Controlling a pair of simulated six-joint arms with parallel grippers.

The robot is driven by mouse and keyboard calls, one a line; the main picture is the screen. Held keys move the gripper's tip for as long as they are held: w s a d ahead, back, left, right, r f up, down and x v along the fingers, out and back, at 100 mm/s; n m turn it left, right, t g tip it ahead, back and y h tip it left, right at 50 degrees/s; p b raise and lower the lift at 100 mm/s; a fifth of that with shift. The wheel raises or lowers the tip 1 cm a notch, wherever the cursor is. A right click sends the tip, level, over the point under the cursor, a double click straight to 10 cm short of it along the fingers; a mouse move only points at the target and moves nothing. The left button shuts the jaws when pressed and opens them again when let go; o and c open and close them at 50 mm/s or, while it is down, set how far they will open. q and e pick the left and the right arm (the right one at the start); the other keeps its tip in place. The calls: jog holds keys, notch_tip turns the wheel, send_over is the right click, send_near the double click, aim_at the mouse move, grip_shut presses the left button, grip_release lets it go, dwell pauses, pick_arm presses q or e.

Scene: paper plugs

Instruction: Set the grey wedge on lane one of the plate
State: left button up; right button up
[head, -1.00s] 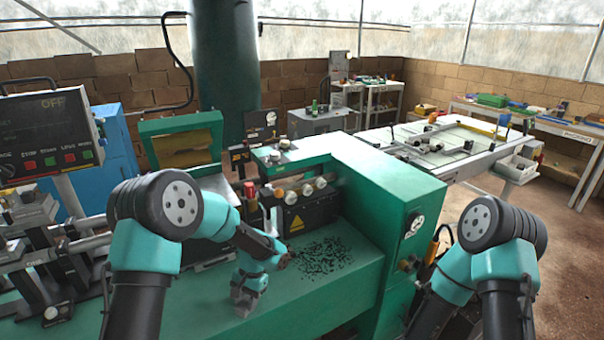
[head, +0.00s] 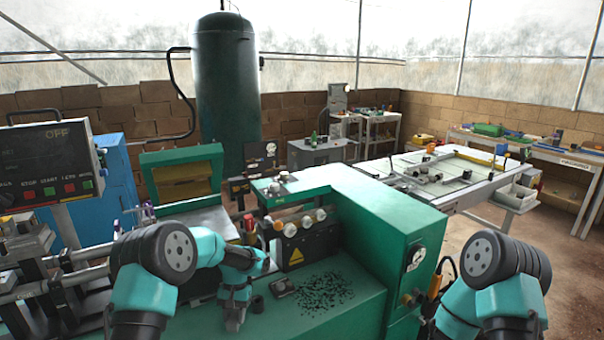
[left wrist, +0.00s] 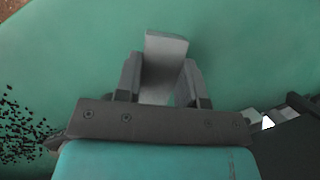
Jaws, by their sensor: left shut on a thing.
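My left gripper (head: 235,320) is low over the green machine top, near the bottom of the head view. In the left wrist view its two dark fingers (left wrist: 160,82) are shut on a pale grey wedge (left wrist: 165,48), which sticks out past the fingertips over the green surface. The wedge is too small to make out clearly in the head view. I cannot pick out the plate or its lanes with certainty. My right gripper is out of view; only its arm shows at the lower right.
Black scraps (head: 326,292) lie scattered on the green top (head: 345,318).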

aim_at(234, 313)
pick_arm(q)
jog(key=w+r+m, duration=0.2)
jog(key=w+r, duration=0.2)
jog(key=shift+m+y, duration=0.3)
jog(key=shift+y, duration=0.1)
dwell(0.7)
